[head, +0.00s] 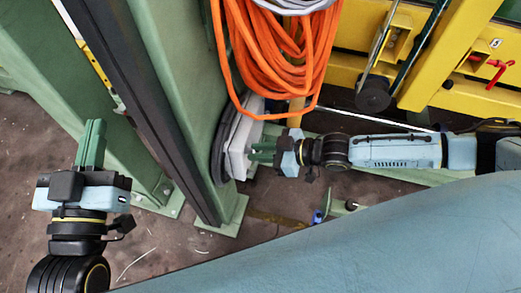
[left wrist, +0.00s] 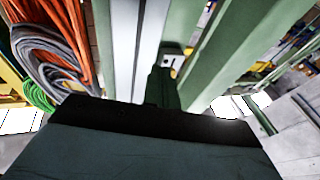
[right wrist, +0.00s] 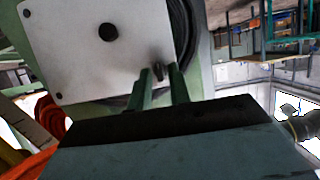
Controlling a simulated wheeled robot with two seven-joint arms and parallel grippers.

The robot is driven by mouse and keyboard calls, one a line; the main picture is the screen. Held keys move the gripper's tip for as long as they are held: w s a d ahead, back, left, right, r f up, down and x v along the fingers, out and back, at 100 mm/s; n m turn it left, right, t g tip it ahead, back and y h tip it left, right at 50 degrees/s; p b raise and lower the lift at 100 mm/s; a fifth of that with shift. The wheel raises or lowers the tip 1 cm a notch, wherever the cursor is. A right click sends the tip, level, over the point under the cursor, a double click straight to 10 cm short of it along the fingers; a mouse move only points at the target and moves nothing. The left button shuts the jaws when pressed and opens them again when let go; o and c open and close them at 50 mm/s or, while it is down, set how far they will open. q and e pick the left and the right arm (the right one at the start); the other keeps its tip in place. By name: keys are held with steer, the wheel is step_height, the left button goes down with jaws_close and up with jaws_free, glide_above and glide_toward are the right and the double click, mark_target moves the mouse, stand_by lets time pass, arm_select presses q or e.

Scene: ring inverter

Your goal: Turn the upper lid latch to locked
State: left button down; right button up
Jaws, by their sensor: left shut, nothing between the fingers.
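A white box lid (right wrist: 85,60) with a round black knob (right wrist: 107,32) fills the upper left of the right wrist view. A small dark latch (right wrist: 158,71) sits near the lid's edge. My right gripper (right wrist: 162,82) has its two green fingers apart, with the latch between or just beyond their tips; contact cannot be told. In the head view the right gripper (head: 257,153) points left at the box (head: 240,140), whose front is mostly hidden. My left gripper (head: 94,124) is shut and empty, far left of the box; it also shows in the left wrist view (left wrist: 160,78).
A green steel post (head: 170,75) stands between my left gripper and the box. A coiled orange hose (head: 275,50) hangs just above the box. A yellow frame (head: 445,60) stands at the upper right. Bare floor (head: 150,245) lies below.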

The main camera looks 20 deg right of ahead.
jaws_close()
